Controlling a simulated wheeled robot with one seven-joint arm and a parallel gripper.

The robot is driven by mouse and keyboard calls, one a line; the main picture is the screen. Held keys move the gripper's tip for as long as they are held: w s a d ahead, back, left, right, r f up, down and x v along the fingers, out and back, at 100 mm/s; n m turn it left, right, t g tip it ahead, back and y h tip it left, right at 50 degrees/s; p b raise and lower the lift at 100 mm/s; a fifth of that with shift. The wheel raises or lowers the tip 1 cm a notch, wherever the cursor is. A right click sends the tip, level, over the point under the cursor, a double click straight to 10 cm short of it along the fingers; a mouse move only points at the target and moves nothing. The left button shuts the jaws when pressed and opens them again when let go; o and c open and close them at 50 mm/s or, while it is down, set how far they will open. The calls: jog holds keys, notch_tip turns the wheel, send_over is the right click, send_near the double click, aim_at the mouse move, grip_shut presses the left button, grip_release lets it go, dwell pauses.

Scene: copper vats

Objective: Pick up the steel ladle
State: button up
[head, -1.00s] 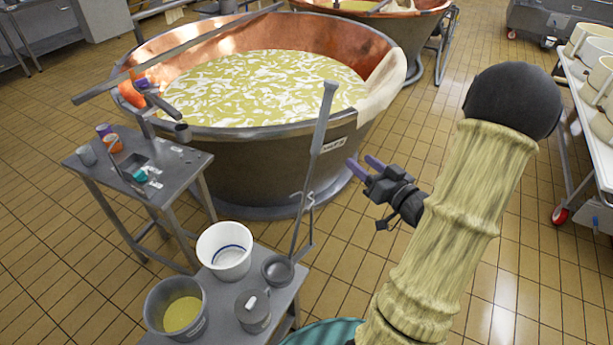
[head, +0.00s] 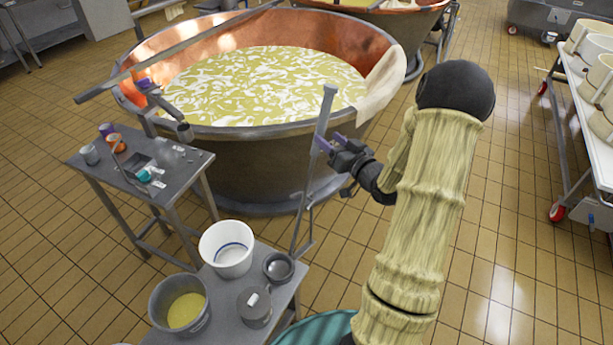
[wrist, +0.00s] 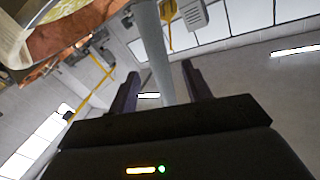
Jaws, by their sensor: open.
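The steel ladle stands upright, slightly tilted, with its bowl (head: 278,267) on the small grey table and its long handle (head: 325,105) rising in front of the large copper vat. My gripper (head: 329,141) is open, at the upper part of the handle in the head view. In the wrist view the handle (wrist: 153,45) runs down between the two fingers of my gripper (wrist: 160,85), with a gap on each side. I cannot tell how deep it sits between them.
A white bucket (head: 226,250), a steel pot with yellow liquid (head: 180,302) and a lidded grey pot (head: 254,307) crowd the small table. The copper vat (head: 250,150) stands close behind the handle.

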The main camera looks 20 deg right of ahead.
aim_at(324, 133)
jog(key=shift+w+r, duration=0.1)
jog(key=shift+w, duration=0.1)
jog(key=w+p, duration=0.1)
jog(key=w, duration=0.1)
jog(key=w+a+p, duration=0.1)
jog(key=w, duration=0.1)
jog(key=shift+w, duration=0.35)
jog(key=shift+d, duration=0.1)
jog(key=shift+c, duration=0.2)
grip_shut()
